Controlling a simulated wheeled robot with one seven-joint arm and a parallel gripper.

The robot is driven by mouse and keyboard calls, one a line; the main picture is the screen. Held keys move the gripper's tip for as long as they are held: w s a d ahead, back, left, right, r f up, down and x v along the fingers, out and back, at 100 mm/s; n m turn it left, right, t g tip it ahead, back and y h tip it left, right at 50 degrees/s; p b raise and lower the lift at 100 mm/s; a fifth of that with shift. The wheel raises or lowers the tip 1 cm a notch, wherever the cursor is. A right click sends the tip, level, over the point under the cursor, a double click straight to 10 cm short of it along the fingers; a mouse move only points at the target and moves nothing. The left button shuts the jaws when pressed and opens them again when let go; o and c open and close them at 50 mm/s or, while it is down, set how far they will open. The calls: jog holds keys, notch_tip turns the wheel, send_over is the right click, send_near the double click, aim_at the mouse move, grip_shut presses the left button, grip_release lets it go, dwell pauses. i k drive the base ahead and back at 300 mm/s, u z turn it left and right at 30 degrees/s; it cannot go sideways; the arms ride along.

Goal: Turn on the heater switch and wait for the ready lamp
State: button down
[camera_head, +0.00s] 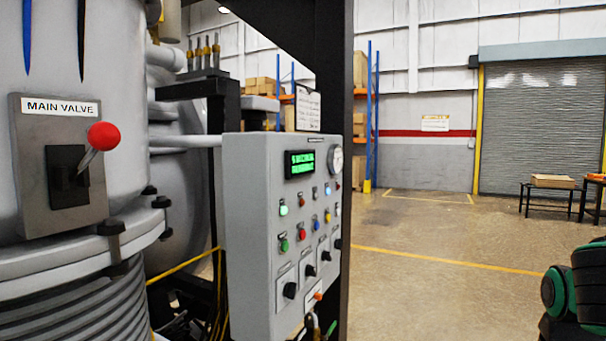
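The grey control panel (245,205) stands at the centre, its front face angled to the right. Black rotary knobs (290,290) sit in a slanted row along its lower part. The labels are too small to read, so I cannot tell which control is the heater switch. Small coloured lamps or buttons, including a bright green one (283,210), sit above the knobs. I cannot tell which is the ready lamp. A display (300,164) with green text, unreadable here, and a round gauge (336,160) are near the top. My gripper is not in view.
The MAIN VALVE plate (32,150) with a red-knobbed lever (103,136) is on the large grey vessel at left. A dark post (333,70) rises behind the panel. Open floor (420,290) lies to the right. A shutter door (540,120) and tables (545,188) are farther back.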

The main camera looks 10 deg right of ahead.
aim_at(309, 270)
jog(key=u, duration=2.35)
jog(key=k, duration=1.2)
jog(key=z, duration=1.55)
jog(key=i, duration=1)
